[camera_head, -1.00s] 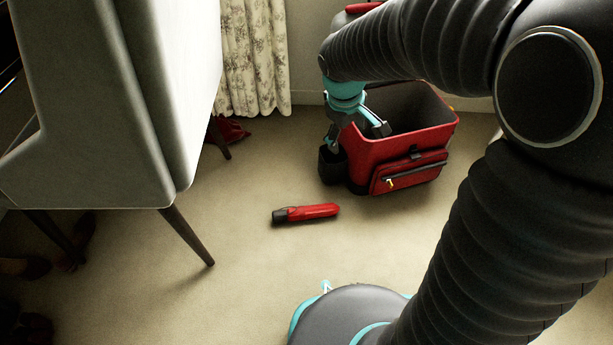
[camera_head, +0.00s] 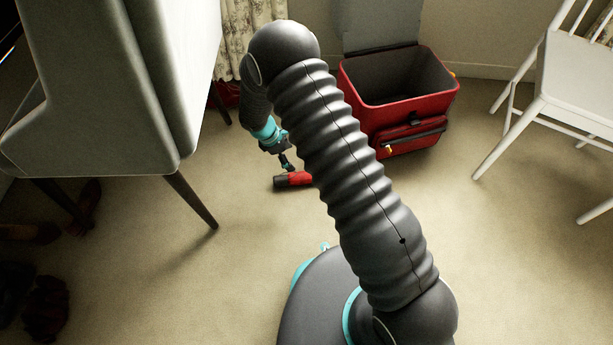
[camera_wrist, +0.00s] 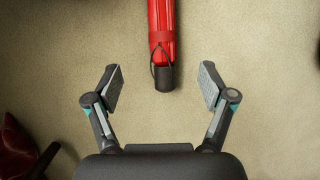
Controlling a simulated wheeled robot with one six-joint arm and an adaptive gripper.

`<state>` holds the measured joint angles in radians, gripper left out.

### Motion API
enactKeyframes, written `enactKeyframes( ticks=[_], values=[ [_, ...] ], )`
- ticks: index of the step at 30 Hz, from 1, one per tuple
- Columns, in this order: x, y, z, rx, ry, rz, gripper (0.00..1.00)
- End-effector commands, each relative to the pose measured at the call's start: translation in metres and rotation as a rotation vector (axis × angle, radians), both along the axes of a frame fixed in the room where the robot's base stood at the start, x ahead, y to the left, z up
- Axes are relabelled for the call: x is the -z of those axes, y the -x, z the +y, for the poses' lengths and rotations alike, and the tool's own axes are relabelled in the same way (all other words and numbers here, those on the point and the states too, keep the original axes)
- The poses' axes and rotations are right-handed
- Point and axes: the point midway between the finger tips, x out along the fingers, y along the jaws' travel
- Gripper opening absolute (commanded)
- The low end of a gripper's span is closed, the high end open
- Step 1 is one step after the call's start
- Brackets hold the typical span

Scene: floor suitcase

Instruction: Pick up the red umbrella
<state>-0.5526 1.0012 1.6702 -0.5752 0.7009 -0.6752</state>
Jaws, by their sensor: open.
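The red umbrella (camera_head: 299,179) lies folded on the carpet, its dark handle end pointing left in the head view. My arm hides its right end there. In the wrist view the red umbrella (camera_wrist: 161,30) runs down from the top edge, with its black handle and strap at the lower end. My gripper (camera_wrist: 161,84) is open and empty, its two fingers spread wide to either side of the handle end. In the head view my gripper (camera_head: 289,166) is just above or beside the umbrella; I cannot tell whether it touches.
An open red suitcase (camera_head: 412,112) stands behind, right of the umbrella. A grey armchair (camera_head: 110,100) with dark legs is at left, with shoes (camera_head: 85,205) beneath it. A white chair (camera_head: 580,75) is at right. The front right carpet is clear.

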Motion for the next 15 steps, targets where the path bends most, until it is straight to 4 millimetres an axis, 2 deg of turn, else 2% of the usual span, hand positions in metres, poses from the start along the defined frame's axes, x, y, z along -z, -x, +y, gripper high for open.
enactKeyframes(
  ticks=[5,15],
  values=[
    [0.020,0.003,0.001,-0.030,0.011,0.015,0.82],
    [0.073,-0.001,-0.022,-0.030,0.011,0.016,0.82]
  ],
)
